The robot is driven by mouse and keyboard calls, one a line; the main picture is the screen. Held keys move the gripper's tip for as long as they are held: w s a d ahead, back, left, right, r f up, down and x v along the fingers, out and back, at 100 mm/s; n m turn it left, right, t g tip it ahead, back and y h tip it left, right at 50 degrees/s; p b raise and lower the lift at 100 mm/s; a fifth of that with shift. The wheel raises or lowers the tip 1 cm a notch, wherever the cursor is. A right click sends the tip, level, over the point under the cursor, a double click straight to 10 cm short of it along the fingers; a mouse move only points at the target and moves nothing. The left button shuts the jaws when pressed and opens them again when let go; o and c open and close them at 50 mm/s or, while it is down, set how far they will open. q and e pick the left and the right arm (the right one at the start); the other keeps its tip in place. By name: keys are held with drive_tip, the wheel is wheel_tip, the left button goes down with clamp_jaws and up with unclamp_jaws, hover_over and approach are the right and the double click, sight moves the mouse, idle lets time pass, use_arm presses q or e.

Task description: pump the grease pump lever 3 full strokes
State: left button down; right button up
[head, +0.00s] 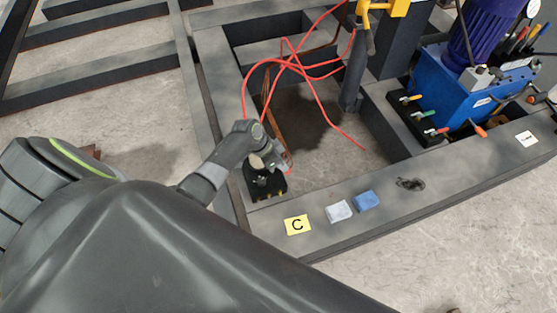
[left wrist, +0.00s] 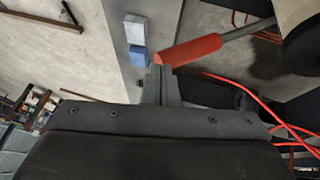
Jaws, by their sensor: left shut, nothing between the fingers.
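In the left wrist view, a lever with a red grip (left wrist: 190,50) and a grey rod (left wrist: 245,30) runs from centre to upper right. My left gripper (left wrist: 160,70) is shut and empty, its fingertips close to the free end of the red grip. I cannot tell whether they touch. In the head view my left gripper (head: 272,160) is over a small black base with yellow stripes (head: 268,190) at the inner corner of the dark frame, probably the grease pump. The gripper hides most of it and the lever there. My right gripper is not in view.
Red hoses (head: 300,68) loop across the opening behind my gripper. A blue hydraulic unit (head: 455,90) stands at the right.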

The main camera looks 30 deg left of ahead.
use_arm(q)
drive_tip(key=shift+s+d+f, duration=0.3)
drive_tip(key=shift+d+f, duration=0.05)
drive_tip(key=shift+f, duration=0.2)
drive_tip(key=shift+s+d+f, duration=0.3)
drive_tip(key=shift+f, duration=0.15)
drive_tip(key=shift+s+d+f+b, duration=0.3)
drive_tip(key=shift+d+f+b, duration=0.05)
drive_tip(key=shift+f, duration=0.3)
drive_tip(key=shift+s+d+f, duration=0.25)
drive_tip(key=shift+f, duration=0.25)
